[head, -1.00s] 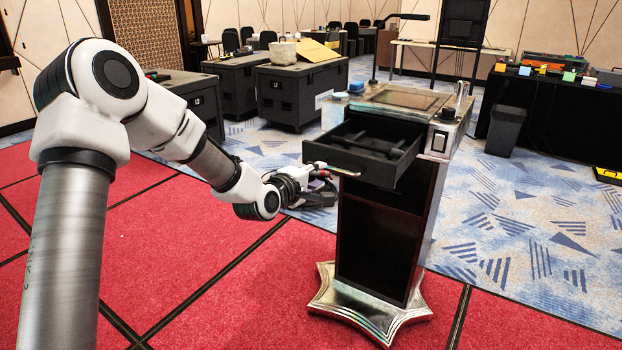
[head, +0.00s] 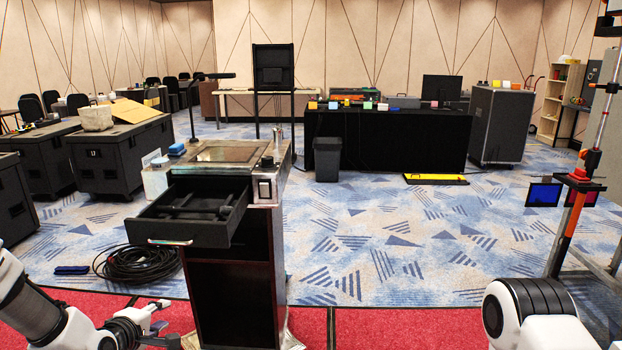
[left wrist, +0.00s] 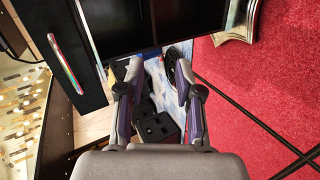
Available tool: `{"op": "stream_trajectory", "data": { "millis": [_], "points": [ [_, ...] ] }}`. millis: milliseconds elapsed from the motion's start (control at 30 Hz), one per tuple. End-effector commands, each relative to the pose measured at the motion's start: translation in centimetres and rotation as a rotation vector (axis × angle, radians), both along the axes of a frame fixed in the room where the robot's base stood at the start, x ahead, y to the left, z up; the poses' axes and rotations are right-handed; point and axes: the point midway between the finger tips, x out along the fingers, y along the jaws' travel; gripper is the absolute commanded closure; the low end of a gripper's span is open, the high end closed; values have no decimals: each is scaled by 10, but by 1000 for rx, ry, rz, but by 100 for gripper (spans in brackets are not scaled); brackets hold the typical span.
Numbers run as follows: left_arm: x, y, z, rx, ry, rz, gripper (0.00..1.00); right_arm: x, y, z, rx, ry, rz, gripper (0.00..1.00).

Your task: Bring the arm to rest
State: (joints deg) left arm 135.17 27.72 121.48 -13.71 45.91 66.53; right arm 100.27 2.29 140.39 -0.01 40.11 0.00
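My left gripper (head: 158,328) is low in the head view, at the bottom left beside the lectern (head: 230,300). In the left wrist view its two fingers (left wrist: 155,88) are spread apart with nothing between them. The lectern's black drawer (head: 190,228) is pulled out, and its metal handle (head: 170,242) is clear of the gripper. The handle also shows at the upper left of the left wrist view (left wrist: 68,62). A white and black part of my right arm shows at the bottom right of the head view; my right gripper is out of sight.
Black cases (head: 122,155) stand at the left. A black-draped table (head: 400,140) and a bin (head: 327,158) are at the back. An orange and black stand (head: 572,215) is at the right.

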Motion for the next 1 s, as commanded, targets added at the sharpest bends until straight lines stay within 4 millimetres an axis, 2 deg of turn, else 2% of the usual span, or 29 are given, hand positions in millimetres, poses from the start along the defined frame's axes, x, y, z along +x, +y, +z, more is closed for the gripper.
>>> {"op": "stream_trajectory", "data": {
  "millis": [33, 100, 167, 200, 267, 333, 400, 467, 567, 667, 1000],
  "points": [
    [-23, -18, -34, 26, 113, -38, 65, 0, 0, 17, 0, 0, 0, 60],
    [-60, -39, -82, 78, 257, -100, 65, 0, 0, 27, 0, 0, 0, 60],
    [-98, -56, -119, 139, 379, -172, 65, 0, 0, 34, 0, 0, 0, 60],
    [-127, -66, -141, 184, 460, -231, 65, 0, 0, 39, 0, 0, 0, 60],
    [-174, -79, -168, 260, 575, -335, 65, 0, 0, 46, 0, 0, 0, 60],
    [-232, -92, -192, 355, 705, -487, 65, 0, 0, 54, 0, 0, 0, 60],
    [-293, -101, -205, 459, 824, -678, 65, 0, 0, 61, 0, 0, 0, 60],
    [-337, -104, -207, 566, 893, -883, 65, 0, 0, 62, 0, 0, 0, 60],
    [-356, -99, -203, 697, 892, -1105, 65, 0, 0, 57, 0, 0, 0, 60],
    [-356, -98, -203, 767, 860, -1227, 65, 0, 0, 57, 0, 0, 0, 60],
    [-355, -98, -203, 786, 846, -1257, 65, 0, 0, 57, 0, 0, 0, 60]
  ]
}}
